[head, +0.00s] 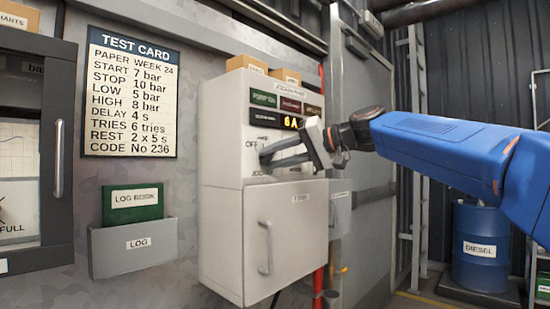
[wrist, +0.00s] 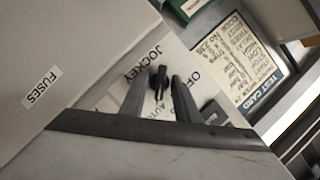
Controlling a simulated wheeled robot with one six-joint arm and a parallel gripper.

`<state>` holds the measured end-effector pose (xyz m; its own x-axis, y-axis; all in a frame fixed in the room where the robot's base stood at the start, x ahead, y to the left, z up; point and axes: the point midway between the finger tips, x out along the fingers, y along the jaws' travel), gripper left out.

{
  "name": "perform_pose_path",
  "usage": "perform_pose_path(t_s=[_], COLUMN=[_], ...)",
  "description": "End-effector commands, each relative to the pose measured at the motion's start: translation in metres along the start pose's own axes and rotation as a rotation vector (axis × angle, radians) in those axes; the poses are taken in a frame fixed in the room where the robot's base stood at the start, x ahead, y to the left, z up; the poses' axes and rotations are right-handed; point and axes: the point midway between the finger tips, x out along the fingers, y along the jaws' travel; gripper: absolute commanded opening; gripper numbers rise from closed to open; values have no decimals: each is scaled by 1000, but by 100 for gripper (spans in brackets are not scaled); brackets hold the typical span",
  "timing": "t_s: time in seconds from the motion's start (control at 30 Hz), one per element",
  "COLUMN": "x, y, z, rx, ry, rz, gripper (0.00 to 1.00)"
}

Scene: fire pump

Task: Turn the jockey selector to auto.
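The jockey selector (wrist: 160,76) is a small black knob on the pale panel, beside the printed words JOCKEY, OFF and AUTO in the wrist view. Its long axis runs roughly up and down in that picture; I cannot tell which mark it points at. My gripper (wrist: 158,90) is open, with one finger on each side of the knob and visible gaps between them. In the head view my gripper (head: 264,161) reaches from the right to the front of the pale control box (head: 228,130), and its fingers hide the knob. Contact cannot be made out.
A fuse cabinet (head: 292,235) with a handle juts out just below the panel; its FUSES label (wrist: 41,88) shows in the wrist view. A test card (head: 131,92), log holder (head: 135,247) and glazed cabinet (head: 60,150) are left. A blue diesel drum (head: 480,270) stands right.

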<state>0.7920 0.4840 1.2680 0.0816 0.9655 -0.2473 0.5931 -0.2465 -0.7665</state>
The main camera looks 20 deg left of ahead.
Motion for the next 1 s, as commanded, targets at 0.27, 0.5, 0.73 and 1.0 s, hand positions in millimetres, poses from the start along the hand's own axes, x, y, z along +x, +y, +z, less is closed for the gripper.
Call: perform_pose_path(t_s=[0.27, 0.5, 0.73, 1.0], x=[-14, -59, -105, -152], y=[-1, 0, 0, 0], z=[-1, -1, -1, 0], rx=[-1, -1, 0, 0], ry=[3, 4, 4, 2], rz=[0, 2, 2, 1], gripper=[29, 29, 29, 29])
